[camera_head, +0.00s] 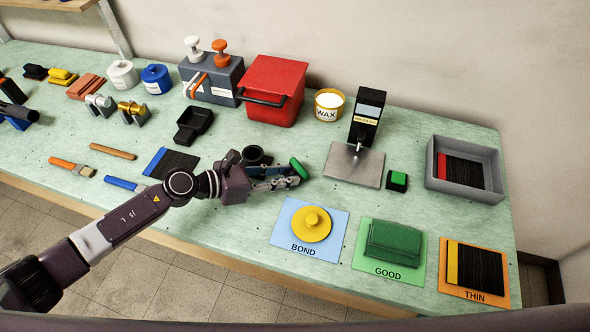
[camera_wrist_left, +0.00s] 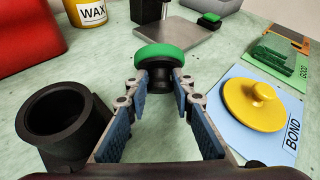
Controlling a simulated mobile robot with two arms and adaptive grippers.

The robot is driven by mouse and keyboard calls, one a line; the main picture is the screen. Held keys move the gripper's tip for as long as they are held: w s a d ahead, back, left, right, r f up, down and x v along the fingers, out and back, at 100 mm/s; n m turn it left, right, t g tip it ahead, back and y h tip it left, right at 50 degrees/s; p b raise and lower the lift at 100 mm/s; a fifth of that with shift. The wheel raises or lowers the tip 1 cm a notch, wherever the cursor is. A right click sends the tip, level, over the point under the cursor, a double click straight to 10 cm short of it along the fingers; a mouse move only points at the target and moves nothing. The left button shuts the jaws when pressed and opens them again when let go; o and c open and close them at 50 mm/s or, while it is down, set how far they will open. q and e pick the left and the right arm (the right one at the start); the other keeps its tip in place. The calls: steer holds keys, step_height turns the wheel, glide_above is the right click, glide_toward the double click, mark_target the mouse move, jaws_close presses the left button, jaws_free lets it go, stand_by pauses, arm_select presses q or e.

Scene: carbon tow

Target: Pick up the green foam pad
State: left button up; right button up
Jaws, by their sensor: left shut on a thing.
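The green foam pad (camera_head: 300,168) is a round green disc on a black stem. It also shows in the left wrist view (camera_wrist_left: 163,54), beyond my fingers. My left gripper (camera_head: 287,182) is shut on its black stem, with the fingertips (camera_wrist_left: 166,82) on either side and the green disc facing away from my wrist. I cannot tell whether it is clear of the bench. My right gripper is not in view.
A black cup (camera_wrist_left: 58,118) stands close beside my left gripper. The BOND mat (camera_head: 285,224) with a yellow knobbed disc (camera_head: 312,223) lies at front right. The GOOD mat (camera_head: 361,261) bears a green block (camera_head: 394,243). A metal-plated stand (camera_head: 352,167) and wax tub (camera_head: 328,105) stand behind.

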arm_select(q)
steer(key=shift+r, duration=0.15)
steer(key=shift+r, duration=0.3)
step_height(320, 180, up, 12)
steer(key=p, duration=0.2)
step_height(320, 180, up, 7)
steer(key=b, duration=0.1)
glide_above(285, 175)
